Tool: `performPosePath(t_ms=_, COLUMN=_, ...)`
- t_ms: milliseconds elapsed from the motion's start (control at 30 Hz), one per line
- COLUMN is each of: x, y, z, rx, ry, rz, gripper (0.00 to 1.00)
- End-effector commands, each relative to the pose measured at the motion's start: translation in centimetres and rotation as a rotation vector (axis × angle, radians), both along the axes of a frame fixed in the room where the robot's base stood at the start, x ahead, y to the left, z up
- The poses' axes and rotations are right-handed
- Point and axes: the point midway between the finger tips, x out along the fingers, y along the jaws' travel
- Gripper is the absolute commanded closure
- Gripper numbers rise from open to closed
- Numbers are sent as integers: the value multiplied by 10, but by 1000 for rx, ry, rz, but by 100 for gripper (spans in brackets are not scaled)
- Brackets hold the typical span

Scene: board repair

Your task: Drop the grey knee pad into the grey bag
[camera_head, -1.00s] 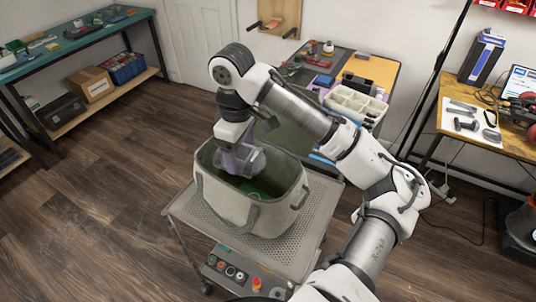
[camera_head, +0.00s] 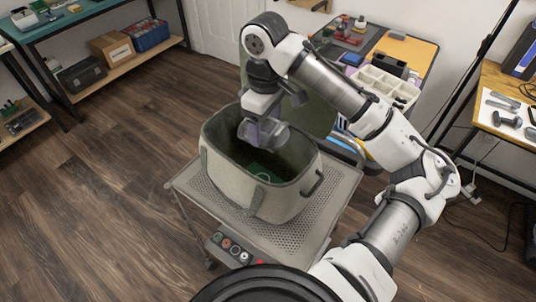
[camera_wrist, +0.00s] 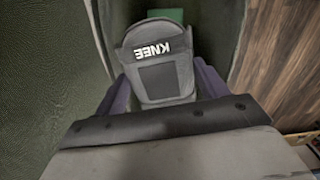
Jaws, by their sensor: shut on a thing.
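The grey bag (camera_head: 225,185) stands upright and open on a perforated metal cart. My gripper (camera_head: 265,130) points down into the bag's mouth. It is shut on the grey knee pad (camera_wrist: 157,62), which has a white KNEE label and a dark square patch. The wrist view shows the pad between the purple fingers, with the bag's dark inner wall (camera_wrist: 40,80) on the left. In the head view the pad (camera_head: 277,137) is partly covered by the fingers. A green item (camera_head: 262,172) lies lower down inside the bag.
The cart top (camera_head: 310,215) has bare room around the bag, and control buttons on its front. A bench with a white compartment tray (camera_head: 388,84) stands behind. A table with tools (camera_head: 505,115) is at the right. Wooden floor (camera_head: 90,210) is clear at the left.

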Motion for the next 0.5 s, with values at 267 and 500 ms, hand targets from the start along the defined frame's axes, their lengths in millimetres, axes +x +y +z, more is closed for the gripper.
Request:
performPosePath(t_ms=267, x=0, y=0, z=-19, rx=-1, ry=-1, rz=-1, gripper=53)
performPosePath(t_ms=500, x=0, y=0, z=-18, rx=0, ry=0, rz=-1, gripper=23)
